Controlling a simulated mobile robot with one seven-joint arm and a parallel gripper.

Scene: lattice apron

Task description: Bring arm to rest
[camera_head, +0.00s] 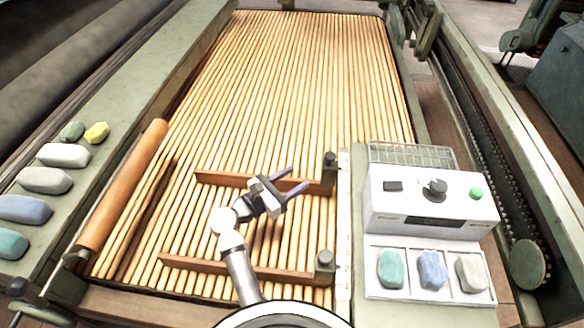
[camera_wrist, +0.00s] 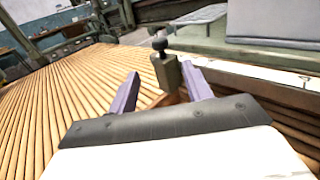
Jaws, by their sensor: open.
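My gripper (camera_head: 284,184) is open, with its two purple fingers spread and nothing between them. In the head view it hangs over the wooden slats (camera_head: 290,90), near the far wooden crossbar (camera_head: 225,180). My white arm reaches up to it from the bottom of the picture. In the wrist view my gripper (camera_wrist: 158,90) points at a dark post with a round black knob (camera_wrist: 165,65), which stands beyond the fingertips. I cannot tell the exact height of the fingers above the slats.
A white control box (camera_head: 430,205) with a green button stands at right, behind a tray (camera_head: 430,298) of three coloured blocks. Two knobbed posts (camera_head: 325,262) stand at the slats' right edge. Several stone-like blocks (camera_head: 45,180) lie on the left rail. A wooden roller (camera_head: 125,185) lies at left.

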